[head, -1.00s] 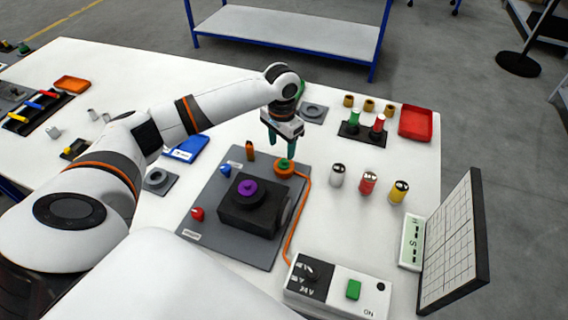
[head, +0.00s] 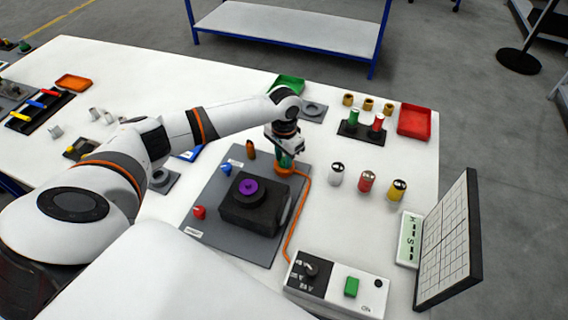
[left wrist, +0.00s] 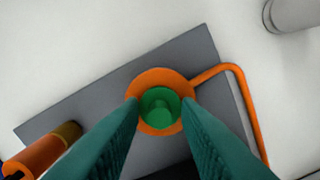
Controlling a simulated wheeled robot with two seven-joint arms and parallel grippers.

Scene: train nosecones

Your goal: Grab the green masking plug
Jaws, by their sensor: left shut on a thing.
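The green masking plug (left wrist: 160,106) sits inside an orange ring (left wrist: 147,78) in the left wrist view. In the head view the orange ring (head: 285,170) is at the back right corner of the grey board, and the plug is mostly hidden by my fingers. My left gripper (head: 285,159) points down over the ring; it also shows in the left wrist view (left wrist: 160,108), with its green fingers on both sides of the plug. It is shut on the plug. My right gripper is not in view.
A grey board (head: 225,238) carries a black block with a purple disc (head: 248,188). An orange cable (head: 297,222) runs from the ring to a control box (head: 338,287). Several cylinders, including a red one (head: 367,181), stand to the right. A red tray (head: 415,122) lies behind.

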